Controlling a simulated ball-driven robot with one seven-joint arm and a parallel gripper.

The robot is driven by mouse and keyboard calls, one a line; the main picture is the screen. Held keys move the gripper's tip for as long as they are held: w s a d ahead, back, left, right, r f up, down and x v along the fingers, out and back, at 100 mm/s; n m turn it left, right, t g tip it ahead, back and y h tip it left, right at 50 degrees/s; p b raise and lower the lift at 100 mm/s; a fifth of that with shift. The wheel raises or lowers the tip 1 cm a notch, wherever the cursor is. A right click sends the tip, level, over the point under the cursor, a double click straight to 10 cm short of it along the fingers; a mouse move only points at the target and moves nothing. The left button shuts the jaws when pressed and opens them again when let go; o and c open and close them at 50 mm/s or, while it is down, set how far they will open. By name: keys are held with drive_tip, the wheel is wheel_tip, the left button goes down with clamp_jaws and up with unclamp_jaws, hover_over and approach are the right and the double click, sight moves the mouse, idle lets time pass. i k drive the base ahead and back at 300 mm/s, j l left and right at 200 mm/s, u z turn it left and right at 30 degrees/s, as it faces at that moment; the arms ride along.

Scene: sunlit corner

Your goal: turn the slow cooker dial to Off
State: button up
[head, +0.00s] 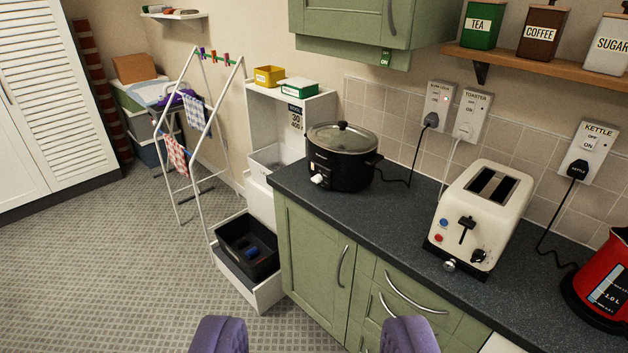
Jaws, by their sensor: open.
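The slow cooker (345,165) is black with a lid and stands at the left end of the dark worktop. Its white dial (319,180) is on the front, low and to the left; its setting is too small to read. A black cable runs from the cooker to a wall socket (436,108) with a small red light. My gripper (314,338) shows as two purple fingers at the bottom edge, wide apart and empty. It is well short of the cooker and touches nothing.
A cream toaster (485,215) and a red kettle (603,285) stand on the worktop (400,215) to the right. Green cupboards (315,250) are below. A white drawer unit (262,280) with an open drawer and a drying rack (205,140) stand left. Grey floor is free at left.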

sight(317, 179)
drive_tip(key=i+j+u, duration=0.1)
drive_tip(key=i, duration=1.05)
drive_tip(key=i+j+u, duration=0.15)
drive_tip(key=i, duration=1)
